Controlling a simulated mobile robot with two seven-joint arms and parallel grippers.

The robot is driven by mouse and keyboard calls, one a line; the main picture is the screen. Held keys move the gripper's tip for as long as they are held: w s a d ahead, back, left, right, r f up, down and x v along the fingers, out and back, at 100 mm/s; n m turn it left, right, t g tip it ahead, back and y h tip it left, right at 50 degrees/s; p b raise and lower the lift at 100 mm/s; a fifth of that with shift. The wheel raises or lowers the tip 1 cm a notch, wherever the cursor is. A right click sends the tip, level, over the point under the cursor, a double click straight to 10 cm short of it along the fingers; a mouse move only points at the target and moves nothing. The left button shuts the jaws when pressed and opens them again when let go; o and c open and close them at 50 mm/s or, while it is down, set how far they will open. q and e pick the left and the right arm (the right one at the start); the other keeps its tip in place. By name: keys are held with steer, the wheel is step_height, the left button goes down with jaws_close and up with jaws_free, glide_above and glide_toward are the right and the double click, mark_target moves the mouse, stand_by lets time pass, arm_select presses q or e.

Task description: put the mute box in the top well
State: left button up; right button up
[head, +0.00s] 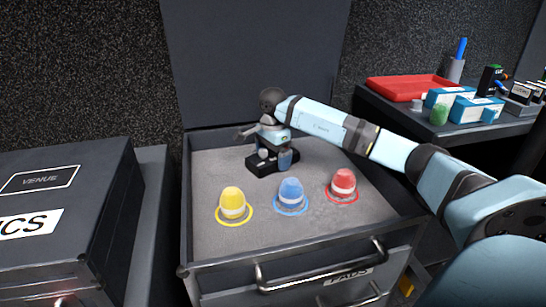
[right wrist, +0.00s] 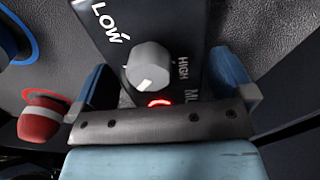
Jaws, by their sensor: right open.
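The mute box (head: 262,168) is a small black box in the back middle of the top well (head: 215,170), and it appears to rest on the well's grey floor. In the right wrist view the mute box (right wrist: 190,45) shows a grey knob, LOW and HIGH labels and a lit red ring. My right gripper (head: 274,155) is down over it from above. In the right wrist view the open fingers of my right gripper (right wrist: 168,82) stand on either side of the box. Whether they touch it I cannot tell. My left gripper is not in view.
Yellow (head: 233,203), blue (head: 291,194) and red (head: 343,186) domed pieces stand on matching rings at the well's front. A black case (head: 60,220) stands left. A side table at right holds a red tray (head: 410,87) and blue-white boxes (head: 475,109). A drawer handle (head: 320,270) projects in front.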

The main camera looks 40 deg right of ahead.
mark_target(273, 154)
arm_select(q)
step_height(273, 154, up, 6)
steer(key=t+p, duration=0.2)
steer(key=p, duration=0.2)
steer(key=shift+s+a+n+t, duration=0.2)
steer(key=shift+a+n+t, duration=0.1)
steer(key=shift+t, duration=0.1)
arm_select(e)
step_height(273, 154, up, 12)
steer(key=shift+f, duration=0.2)
